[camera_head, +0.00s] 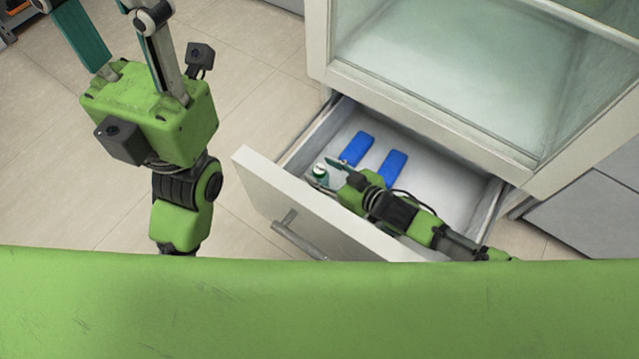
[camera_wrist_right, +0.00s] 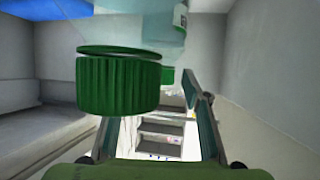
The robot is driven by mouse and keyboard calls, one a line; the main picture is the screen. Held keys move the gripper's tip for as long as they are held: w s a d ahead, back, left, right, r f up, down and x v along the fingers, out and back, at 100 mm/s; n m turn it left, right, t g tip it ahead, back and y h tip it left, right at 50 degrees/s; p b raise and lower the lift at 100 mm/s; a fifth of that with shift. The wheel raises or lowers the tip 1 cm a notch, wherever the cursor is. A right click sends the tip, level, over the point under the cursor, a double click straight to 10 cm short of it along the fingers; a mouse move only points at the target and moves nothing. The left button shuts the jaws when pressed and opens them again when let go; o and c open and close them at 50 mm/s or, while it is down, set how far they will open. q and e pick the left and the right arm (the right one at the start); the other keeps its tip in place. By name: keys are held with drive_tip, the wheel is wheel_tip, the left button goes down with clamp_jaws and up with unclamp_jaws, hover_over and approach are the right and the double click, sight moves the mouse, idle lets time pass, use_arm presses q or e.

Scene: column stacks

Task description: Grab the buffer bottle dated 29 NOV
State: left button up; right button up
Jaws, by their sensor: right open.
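A green-capped bottle (camera_head: 320,170) is in the open drawer by its left front corner, beside my right gripper (camera_head: 332,172). In the right wrist view a large ribbed green cap (camera_wrist_right: 118,88) is close at left, with its clear body above it. A second clear bottle (camera_wrist_right: 165,25) with a pale label and a green cap (camera_wrist_right: 168,76) is behind it. No date is readable on either. My right gripper (camera_wrist_right: 155,120) is open, its fingers apart, and I see nothing gripped. My left gripper (camera_head: 118,35) is open and empty over the floor at upper left.
The drawer front (camera_head: 275,205) with its handle (camera_head: 298,238) faces me. Two blue objects (camera_head: 356,149) (camera_head: 392,168) lie on the drawer floor. A glass-fronted cabinet (camera_head: 450,75) stands above the drawer. Drawer walls are close around my right gripper. Tiled floor is clear at left.

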drive_tip(key=shift+x, duration=0.85)
drive_tip(key=shift+r, duration=0.1)
clamp_jaws()
drive_tip(key=shift+r, duration=0.1)
